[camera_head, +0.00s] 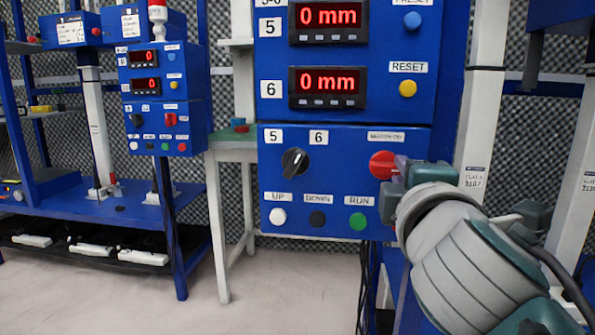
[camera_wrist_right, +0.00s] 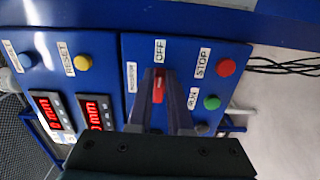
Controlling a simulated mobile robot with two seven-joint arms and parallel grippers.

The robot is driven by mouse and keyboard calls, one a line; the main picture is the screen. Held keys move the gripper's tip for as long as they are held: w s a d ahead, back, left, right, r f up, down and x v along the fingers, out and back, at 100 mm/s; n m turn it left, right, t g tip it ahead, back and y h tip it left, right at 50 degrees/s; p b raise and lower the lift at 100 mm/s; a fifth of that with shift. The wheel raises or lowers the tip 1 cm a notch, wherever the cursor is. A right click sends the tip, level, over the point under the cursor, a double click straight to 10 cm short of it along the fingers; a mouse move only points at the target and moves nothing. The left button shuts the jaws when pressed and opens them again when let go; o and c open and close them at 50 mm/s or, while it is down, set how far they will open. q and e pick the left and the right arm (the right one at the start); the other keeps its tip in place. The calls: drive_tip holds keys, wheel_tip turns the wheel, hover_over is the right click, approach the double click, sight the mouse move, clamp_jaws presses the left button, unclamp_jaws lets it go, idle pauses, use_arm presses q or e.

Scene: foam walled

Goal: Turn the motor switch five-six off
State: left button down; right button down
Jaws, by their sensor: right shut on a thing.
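The motor switch is a red knob (camera_head: 382,164) at the right of the lower blue control panel, under a small white label too blurred to read fully. In the right wrist view its red handle (camera_wrist_right: 159,88) stands upright in the picture, with its upper end toward an OFF label (camera_wrist_right: 160,50). My right gripper (camera_head: 397,166) reaches it from the right and is shut on it. In the wrist view the dark fingers of this gripper (camera_wrist_right: 159,97) flank the handle and hide part of it. My left gripper is not in view.
A black selector knob (camera_head: 294,161) sits left on the same panel, with white, black and green buttons (camera_head: 358,221) below. A red STOP button (camera_wrist_right: 227,67) is close beside the gripper. Displays (camera_head: 328,87) read 0 mm above. A second blue panel (camera_head: 158,100) stands farther left.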

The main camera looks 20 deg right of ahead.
idle(0.3)
drive_tip(key=c, duration=0.9)
unclamp_jaws()
drive_tip(key=shift+o, duration=0.3)
